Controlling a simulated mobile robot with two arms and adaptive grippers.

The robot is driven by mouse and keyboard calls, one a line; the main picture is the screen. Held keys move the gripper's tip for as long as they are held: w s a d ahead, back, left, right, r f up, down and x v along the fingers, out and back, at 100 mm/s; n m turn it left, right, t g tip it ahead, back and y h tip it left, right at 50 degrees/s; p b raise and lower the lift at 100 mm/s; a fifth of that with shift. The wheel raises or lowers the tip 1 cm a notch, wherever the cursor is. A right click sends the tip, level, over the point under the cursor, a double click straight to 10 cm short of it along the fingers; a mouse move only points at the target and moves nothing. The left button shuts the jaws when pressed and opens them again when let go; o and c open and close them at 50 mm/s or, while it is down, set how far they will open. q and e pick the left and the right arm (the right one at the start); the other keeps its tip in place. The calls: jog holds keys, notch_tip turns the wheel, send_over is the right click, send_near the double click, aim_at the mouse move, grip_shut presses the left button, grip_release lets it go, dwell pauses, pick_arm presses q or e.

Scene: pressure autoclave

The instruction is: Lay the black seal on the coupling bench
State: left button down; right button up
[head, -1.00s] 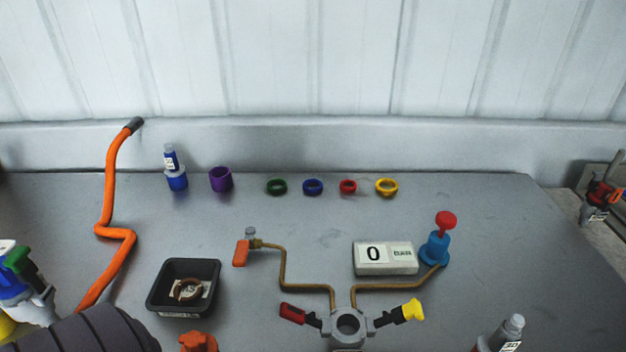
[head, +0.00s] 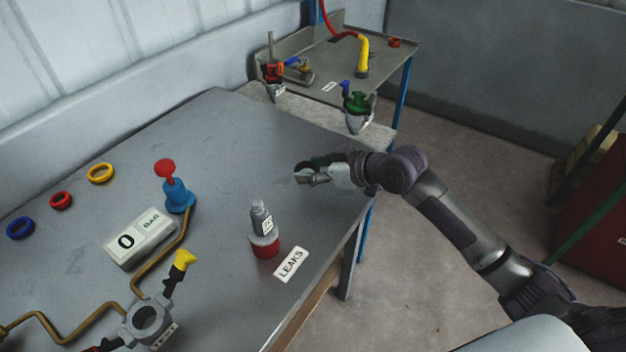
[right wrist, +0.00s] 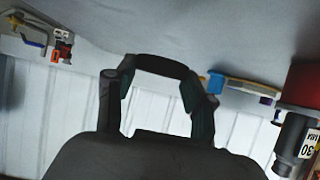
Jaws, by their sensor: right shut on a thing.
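My right gripper (head: 304,174) is above the right end of the grey table (head: 200,135) and is shut on the black seal (head: 308,165). In the right wrist view the seal (right wrist: 160,65) shows as a dark arc between the two fingers. Part of the ring is hidden by the gripper. A second bench (head: 383,78) stands beyond the table's far right end, with a yellow hose end (head: 362,58) and a small orange-red ring (head: 395,43) on it. No label that I can read names the coupling bench. My left gripper is out of view.
A grey bottle in a red base (head: 265,244) stands near a LEAKS label (head: 291,264). A blue pump with a red knob (head: 175,190) and a gauge box (head: 140,238) are to the left. Green (head: 356,105) and red (head: 273,72) fittings stand by the second bench.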

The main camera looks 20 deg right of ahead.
aim_at(314, 190)
notch_tip(314, 190, down, 4)
dwell(0.4)
jog(key=shift+f, duration=0.15)
jog(key=o, duration=0.8)
jog(key=shift+o, duration=0.2)
